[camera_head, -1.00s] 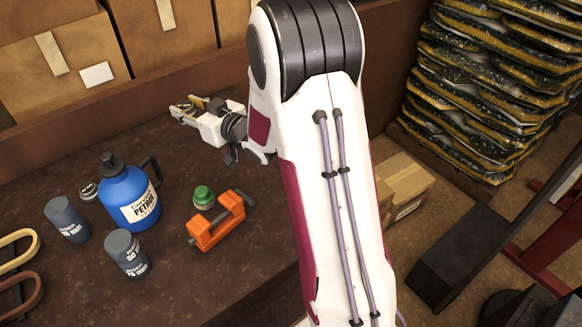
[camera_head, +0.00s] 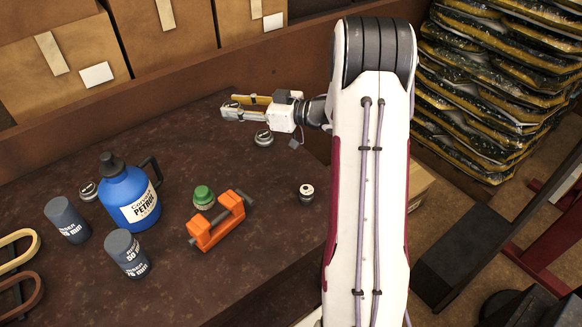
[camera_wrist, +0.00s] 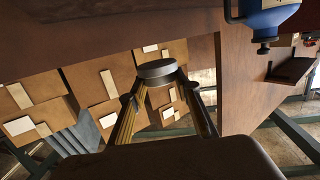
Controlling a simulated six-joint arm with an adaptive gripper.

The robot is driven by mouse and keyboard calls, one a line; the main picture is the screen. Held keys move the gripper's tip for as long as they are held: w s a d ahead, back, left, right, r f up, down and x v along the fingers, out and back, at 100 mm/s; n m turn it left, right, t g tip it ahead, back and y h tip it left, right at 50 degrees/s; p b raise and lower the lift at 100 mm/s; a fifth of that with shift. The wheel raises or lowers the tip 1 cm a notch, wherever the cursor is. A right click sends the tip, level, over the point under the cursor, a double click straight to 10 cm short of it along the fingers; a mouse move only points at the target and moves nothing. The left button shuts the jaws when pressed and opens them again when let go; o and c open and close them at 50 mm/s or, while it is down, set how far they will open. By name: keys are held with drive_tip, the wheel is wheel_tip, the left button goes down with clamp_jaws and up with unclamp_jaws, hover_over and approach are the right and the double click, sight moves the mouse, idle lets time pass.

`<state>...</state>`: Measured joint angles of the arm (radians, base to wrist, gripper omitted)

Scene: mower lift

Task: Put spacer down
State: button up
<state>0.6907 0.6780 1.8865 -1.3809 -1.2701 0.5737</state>
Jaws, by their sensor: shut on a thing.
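My gripper (camera_head: 232,108) is at the back of the dark bench, reaching left. Its two fingers are shut on a short grey round piece, seen in the wrist view as the spacer (camera_wrist: 157,70) between the fingertips. In the head view the fingers largely hide it. Two grey cylinders with white lettering in mm, a left one (camera_head: 67,219) and a right one (camera_head: 127,254), stand at the front left. I cannot tell whether the held spacer touches the bench.
A blue petrol can (camera_head: 129,197), an orange clamp (camera_head: 216,222) and a green-capped jar (camera_head: 203,197) stand mid-bench. Small round pieces sit below my gripper (camera_head: 264,138) and near the right edge (camera_head: 306,192). Cardboard boxes (camera_head: 170,30) line the back. The bench's front middle is clear.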

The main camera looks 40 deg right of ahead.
drive_tip(key=s+d+f+n+g+y, duration=0.2)
drive_tip(key=s+d+f, duration=0.4)
drive_tip(key=s+d, duration=0.4)
drive_tip(key=shift+s+d+f+n+y, duration=0.15)
drive_tip(key=shift+s+f+n+y, duration=0.2)
drive_tip(key=shift+s, duration=0.7)
hover_over(297, 168)
drive_tip(key=shift+f, duration=2.5)
drive_tip(key=shift+f, duration=0.1)
drive_tip(key=shift+f, duration=2.2)
drive_tip(key=shift+f, duration=0.1)
drive_tip(key=o, duration=1.2)
drive_tip(key=shift+o, duration=0.2)
drive_tip(key=shift+f, duration=0.1)
